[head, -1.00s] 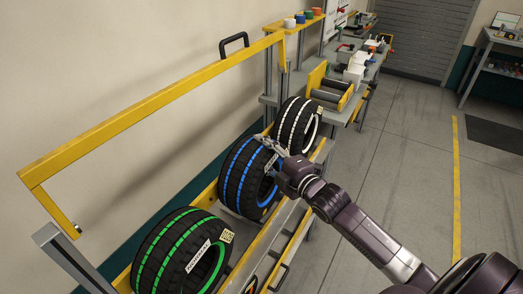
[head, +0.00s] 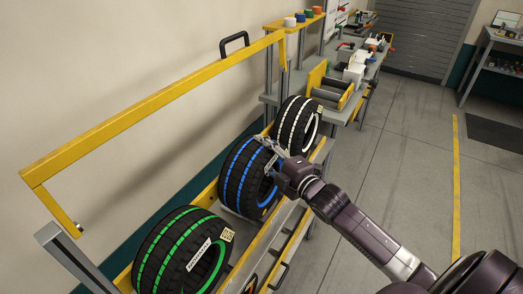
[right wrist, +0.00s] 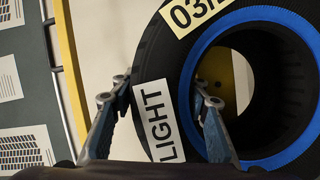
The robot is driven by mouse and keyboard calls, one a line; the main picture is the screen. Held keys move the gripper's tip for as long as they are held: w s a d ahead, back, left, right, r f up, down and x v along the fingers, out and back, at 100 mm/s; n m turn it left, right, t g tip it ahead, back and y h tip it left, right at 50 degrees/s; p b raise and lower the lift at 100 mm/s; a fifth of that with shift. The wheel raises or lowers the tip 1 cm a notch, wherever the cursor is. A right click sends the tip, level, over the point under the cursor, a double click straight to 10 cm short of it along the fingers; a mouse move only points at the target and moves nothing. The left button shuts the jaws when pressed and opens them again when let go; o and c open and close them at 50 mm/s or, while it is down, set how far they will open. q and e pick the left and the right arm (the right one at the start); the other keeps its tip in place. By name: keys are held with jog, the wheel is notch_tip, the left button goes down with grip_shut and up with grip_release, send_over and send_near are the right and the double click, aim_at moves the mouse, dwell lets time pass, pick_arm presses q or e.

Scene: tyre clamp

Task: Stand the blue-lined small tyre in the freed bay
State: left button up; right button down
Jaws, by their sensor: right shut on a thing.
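The blue-lined tyre (head: 236,184) stands upright in the yellow-edged rack, between the green-lined tyre and the white-lined tyre. It carries a "LIGHT" label and also fills much of the right wrist view (right wrist: 277,150). My right gripper (head: 268,146) is at its upper rim near the white-lined tyre. In the right wrist view the two fingers (right wrist: 163,92) straddle the tyre's wall, one on the tread side and one inside the hole, shut on it. Whether the tyre's underside touches the rack is hidden. My left gripper is not in view.
The green-lined tyre (head: 165,250) stands at the near end, the white-lined tyre (head: 291,128) at the far end. The yellow clamp bar (head: 130,115) with its black handle (head: 234,41) is raised above the rack. Open floor (head: 400,160) lies to the right.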

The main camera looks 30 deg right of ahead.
jog(key=shift+f+b, duration=0.25)
jog(key=shift+b, duration=0.05)
dwell(1.2)
jog(key=c, duration=1.1)
grip_release()
jog(key=shift+c, duration=0.2)
jog(key=shift+o, duration=0.6)
jog(key=shift+f, duration=0.5)
jog(key=shift+r, duration=0.1)
jog(key=shift+r, duration=0.1)
jog(key=shift+o, duration=0.4)
jog(key=o, duration=0.9)
jog(key=shift+r, duration=0.1)
jog(key=shift+o, duration=0.2)
jog(key=shift+s, duration=0.15)
